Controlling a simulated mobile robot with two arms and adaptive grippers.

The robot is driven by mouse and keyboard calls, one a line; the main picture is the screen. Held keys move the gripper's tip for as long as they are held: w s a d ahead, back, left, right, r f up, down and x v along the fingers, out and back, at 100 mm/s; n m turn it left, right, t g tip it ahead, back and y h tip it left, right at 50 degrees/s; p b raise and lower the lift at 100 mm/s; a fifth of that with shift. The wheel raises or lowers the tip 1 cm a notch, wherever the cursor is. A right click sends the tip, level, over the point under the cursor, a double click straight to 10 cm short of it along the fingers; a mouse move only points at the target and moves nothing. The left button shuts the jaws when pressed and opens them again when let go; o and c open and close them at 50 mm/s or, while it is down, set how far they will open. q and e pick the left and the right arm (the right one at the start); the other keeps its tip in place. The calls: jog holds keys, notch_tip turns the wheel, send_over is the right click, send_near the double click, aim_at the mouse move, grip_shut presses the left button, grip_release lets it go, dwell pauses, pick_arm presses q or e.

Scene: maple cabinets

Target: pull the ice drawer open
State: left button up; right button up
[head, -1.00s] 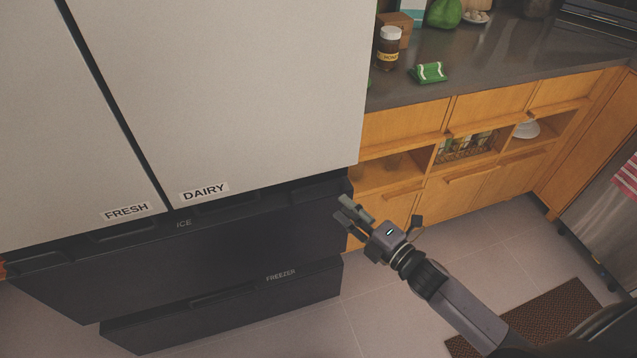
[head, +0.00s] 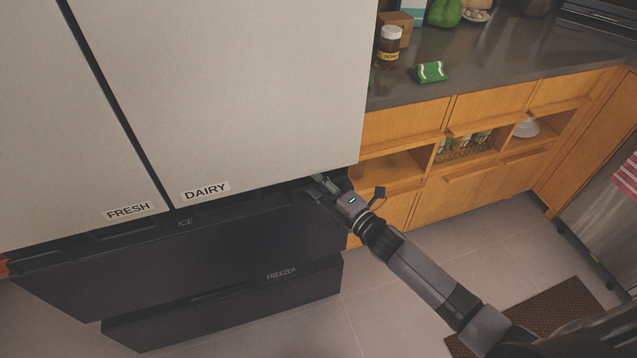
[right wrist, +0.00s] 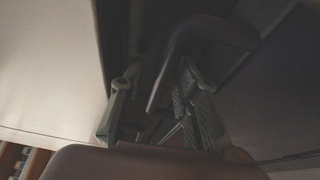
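The ice drawer (head: 200,258) is the dark upper drawer below the pale fridge doors, with an "ICE" label on its top edge. Dark recessed grips run along that edge. My right gripper (head: 318,188) is at the right end of this edge, just under the dairy door, its tips partly lost against the dark drawer. In the right wrist view, its two fingers (right wrist: 155,100) stand apart, with a dark curved handle edge (right wrist: 165,80) reaching between them. Contact with it is not clear. My left gripper is not in view.
The freezer drawer (head: 230,305) is below the ice drawer. The dairy door (head: 240,90) hangs above my right gripper. Wooden cabinets (head: 400,205) stand close on the right, under a dark counter (head: 490,65). Open floor (head: 410,320) lies in front.

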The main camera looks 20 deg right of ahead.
grip_shut()
dwell(0.6)
